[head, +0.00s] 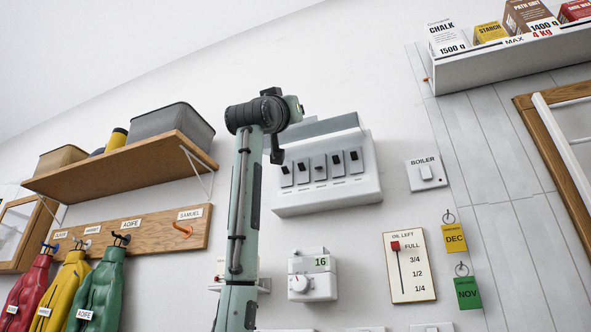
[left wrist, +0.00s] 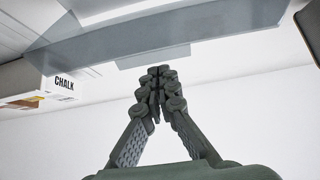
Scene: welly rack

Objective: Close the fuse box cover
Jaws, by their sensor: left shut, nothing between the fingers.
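The fuse box (head: 327,196) is a white wall unit with a row of black switches showing. Its cover (head: 322,129) is a grey see-through panel, standing raised above the switches, so the box is open. My left arm rises in front of the box's left side, and its wrist hides the cover's left part. In the left wrist view my left gripper (left wrist: 157,78) is shut and empty. Its fingertips are close to the lower edge of the see-through cover (left wrist: 200,38); I cannot tell if they touch. My right gripper is not in view.
A wooden shelf (head: 130,161) with bins is left of the arm, above a coat rail (head: 150,228). A thermostat (head: 312,277) is below the box, and a boiler switch (head: 426,173) to its right. A white shelf (head: 500,62) with cartons is upper right.

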